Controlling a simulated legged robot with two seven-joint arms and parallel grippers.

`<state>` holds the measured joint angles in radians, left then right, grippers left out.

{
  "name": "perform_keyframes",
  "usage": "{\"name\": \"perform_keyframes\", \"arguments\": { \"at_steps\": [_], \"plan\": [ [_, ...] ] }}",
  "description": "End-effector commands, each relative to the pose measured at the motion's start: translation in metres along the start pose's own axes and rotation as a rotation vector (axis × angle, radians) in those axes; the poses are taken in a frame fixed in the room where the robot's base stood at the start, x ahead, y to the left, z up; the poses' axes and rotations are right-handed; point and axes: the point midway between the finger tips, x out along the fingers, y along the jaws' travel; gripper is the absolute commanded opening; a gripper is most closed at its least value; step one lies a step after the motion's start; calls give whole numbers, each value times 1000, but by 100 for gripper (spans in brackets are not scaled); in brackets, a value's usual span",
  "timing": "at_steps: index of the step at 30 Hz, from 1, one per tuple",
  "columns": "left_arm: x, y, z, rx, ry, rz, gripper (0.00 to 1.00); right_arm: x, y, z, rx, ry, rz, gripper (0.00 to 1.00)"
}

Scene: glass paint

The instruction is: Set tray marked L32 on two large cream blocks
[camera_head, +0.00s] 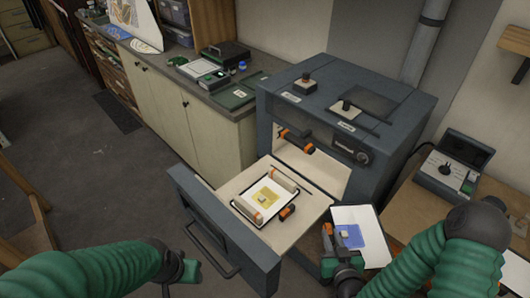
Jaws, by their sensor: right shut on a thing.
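A white tray (373,217) with a blue pane on it is right of the pulled-out drawer, and my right gripper (340,243) is shut on its near left side. No L32 mark is readable on it. Two cream blocks (284,179) (246,209) lie in the drawer, at the far and near left sides of a dark-edged tray (268,218) with a yellow pane. An orange-and-black clip (287,212) is at this tray's right edge. My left gripper (188,270) is low at left, mostly cut off or hidden, and its fingers cannot be made out.
The grey kiln (335,125) stands open behind the drawer (222,225), whose front and handle jut toward me. A wooden side table (425,205) with a control box (455,165) is at right. A cabinet counter (165,75) runs along the left back.

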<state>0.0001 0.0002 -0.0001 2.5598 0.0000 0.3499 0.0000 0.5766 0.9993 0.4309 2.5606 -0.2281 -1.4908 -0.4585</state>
Motion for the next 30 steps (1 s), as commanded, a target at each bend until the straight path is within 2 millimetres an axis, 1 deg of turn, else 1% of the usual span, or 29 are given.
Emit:
{"name": "perform_keyframes", "arguments": {
  "at_steps": [5,9,12,15,17,30],
  "plan": [
    [-1,0,0,0,0,0,45,-14,2,6,-65,21,-157,0],
    [0,0,0,0,0,0,45,-33,0,19,-114,7,-299,0],
    [0,0,0,0,0,0,45,-46,-1,27,-137,-8,-373,0],
    [-2,0,0,0,0,0,45,-54,-3,29,-148,-17,-409,0],
    [-6,0,-1,0,0,0,45,-58,-4,26,-150,-18,-417,0],
    [-42,0,-10,0,0,0,45,-71,-4,-14,-148,-16,-416,0]
  ]
}}
